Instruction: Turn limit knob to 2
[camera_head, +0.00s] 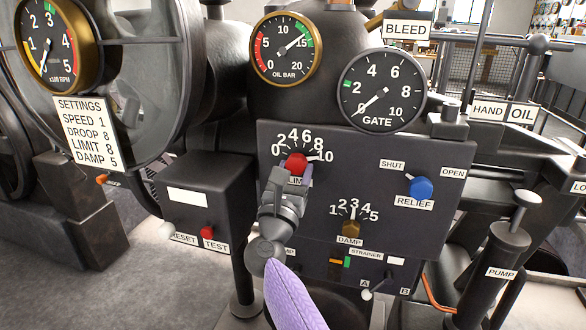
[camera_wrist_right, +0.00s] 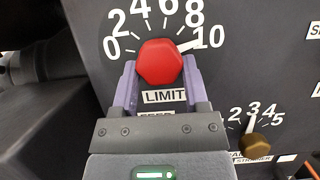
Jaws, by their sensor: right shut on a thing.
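The red limit knob (camera_head: 296,163) sits on the dark control panel (camera_head: 390,235), under an arc of marks from 0 to 10. It also shows in the right wrist view (camera_wrist_right: 160,63) as a red faceted knob above the LIMIT label (camera_wrist_right: 164,96). Its white pointer is at the right, close to the 10 mark. My right gripper (camera_head: 295,176) reaches up from below and is shut on the limit knob, with one purple finger on each side. The fingers and wrist partly cover the LIMIT label in the head view. My left gripper is not in view.
The brown damp knob (camera_head: 350,228) and blue relief knob (camera_head: 421,188) are to the right on the same panel. A box with a red test button (camera_head: 208,232) stands at the left. The gate gauge (camera_head: 382,90) is above. A settings card (camera_head: 87,133) reads LIMIT 8.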

